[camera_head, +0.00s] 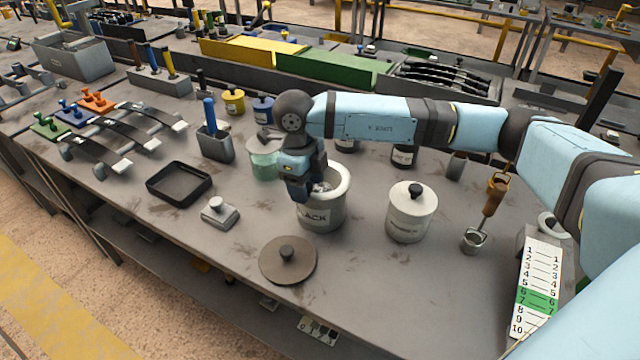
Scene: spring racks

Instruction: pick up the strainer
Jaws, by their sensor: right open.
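My right gripper (303,190) points down at the left rim of an open white pot (322,216) marked with dark letters, of which "LACK" shows. Its jaws are open; the tips are partly hidden at the pot's mouth. Something small and grey shows inside the pot beside the fingers, too small to name. I cannot clearly pick out the strainer. A small metal cup (474,240) with a wire and a brown handle (494,192) stands at the right, apart from the gripper. My left gripper is not in view.
A round brown lid (288,272) with a knob lies in front of the pot. A lidded white pot (411,220) stands to its right, a greenish jar (264,160) behind left. A black tray (179,198) and a numbered board (538,285) flank them. The front right tabletop is clear.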

